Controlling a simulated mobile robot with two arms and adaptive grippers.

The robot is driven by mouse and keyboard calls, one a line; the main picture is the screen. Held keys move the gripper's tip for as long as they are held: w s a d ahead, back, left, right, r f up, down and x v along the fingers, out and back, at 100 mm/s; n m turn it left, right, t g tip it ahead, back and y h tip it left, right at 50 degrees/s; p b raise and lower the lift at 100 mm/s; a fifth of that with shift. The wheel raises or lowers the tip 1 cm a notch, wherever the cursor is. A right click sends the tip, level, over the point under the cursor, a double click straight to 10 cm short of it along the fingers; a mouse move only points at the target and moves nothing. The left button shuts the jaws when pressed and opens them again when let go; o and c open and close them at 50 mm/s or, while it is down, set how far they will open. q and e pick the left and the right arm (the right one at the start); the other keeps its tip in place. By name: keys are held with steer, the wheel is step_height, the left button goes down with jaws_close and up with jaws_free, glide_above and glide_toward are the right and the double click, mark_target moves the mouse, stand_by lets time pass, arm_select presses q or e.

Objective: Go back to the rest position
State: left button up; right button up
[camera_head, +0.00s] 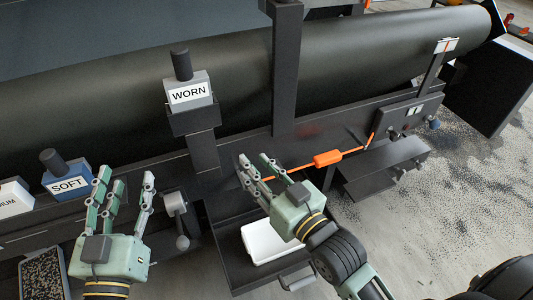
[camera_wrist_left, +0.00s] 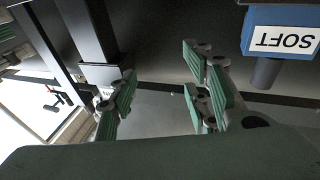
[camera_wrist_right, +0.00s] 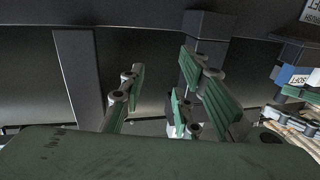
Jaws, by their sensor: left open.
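My left gripper (camera_head: 122,195) is at the lower left of the head view, fingers spread and empty, beside the SOFT block and above the front of the machine. In the left wrist view my left gripper (camera_wrist_left: 160,88) has a clear gap between its fingers. My right gripper (camera_head: 256,170) is at the middle of the head view, above the white tray (camera_head: 262,246), with its fingers pointing up and left. In the right wrist view my right gripper (camera_wrist_right: 160,85) has its fingers apart with nothing seen between them.
A grey WORN block (camera_head: 188,88) stands on a post; the blue SOFT block (camera_head: 68,181) is at the left. An orange-handled tool (camera_head: 327,158) is just right of my right fingers. A lever (camera_head: 182,242) is between my grippers. A long dark roller (camera_head: 365,50) spans the back.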

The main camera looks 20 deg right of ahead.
step_height(320, 180, up, 6)
steer(key=s+t, duration=0.2)
steer(key=shift+d, duration=0.45)
